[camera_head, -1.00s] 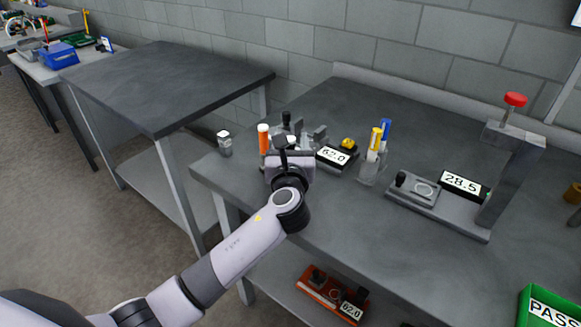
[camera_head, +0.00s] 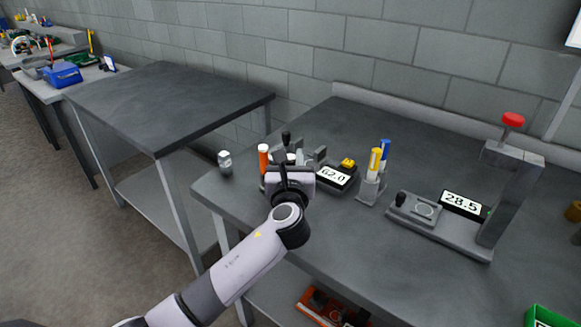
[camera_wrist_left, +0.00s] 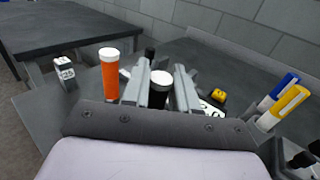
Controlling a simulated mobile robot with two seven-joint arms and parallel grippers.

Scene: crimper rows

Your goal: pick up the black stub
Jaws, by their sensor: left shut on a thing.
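The black stub (camera_wrist_left: 159,98) is a short black cylinder with a white top. In the left wrist view it stands between the two grey fingers of my left gripper (camera_wrist_left: 161,84), which is shut on it. In the head view my left gripper (camera_head: 290,165) is over the near left part of the workbench, in front of the grey fixture, and its wrist mostly hides the stub. I cannot tell whether the stub's base touches the bench. My right gripper is not in view.
An orange white-capped cylinder (camera_head: 263,158) stands close left of the gripper. A 62.0 display (camera_head: 334,177) and a marker holder (camera_head: 369,190) stand to the right. A small white-grey block (camera_head: 225,163) is near the left edge. A press (camera_head: 510,205) stands farther right.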

